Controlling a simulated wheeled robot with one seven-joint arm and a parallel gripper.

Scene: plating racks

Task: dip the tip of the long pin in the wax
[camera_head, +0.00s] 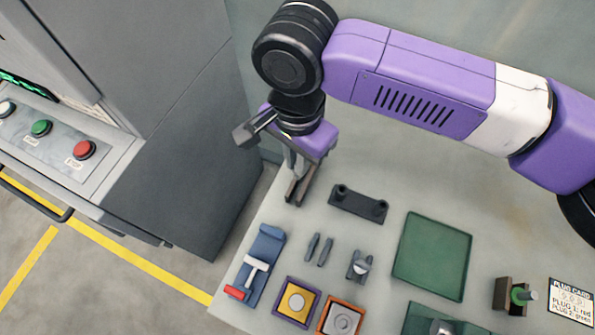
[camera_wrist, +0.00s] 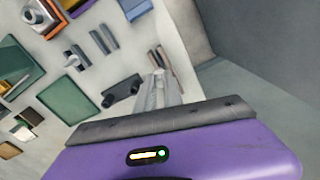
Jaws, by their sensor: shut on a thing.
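My gripper (camera_head: 295,172) hangs straight down over the table's far left corner, its fingers close together. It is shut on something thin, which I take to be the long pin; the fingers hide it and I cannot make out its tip. Two parallel brown bars (camera_head: 291,191) stand just below the fingertips. In the wrist view my gripper (camera_wrist: 158,85) points at the same brown bars (camera_wrist: 153,58). A yellow pad in a purple-framed square dish (camera_head: 280,311) lies near the front left and may be the wax. An orange-framed dish (camera_head: 323,326) with a grey round centre sits beside it.
A dark bracket with two posts (camera_head: 358,204) and two dark bars (camera_head: 325,251) lie near my gripper. Also on the table are a blue toggle clamp (camera_head: 270,244), a small metal fixture (camera_head: 359,265) and a green tray (camera_head: 432,256). A grey cabinet (camera_head: 195,170) stands left.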

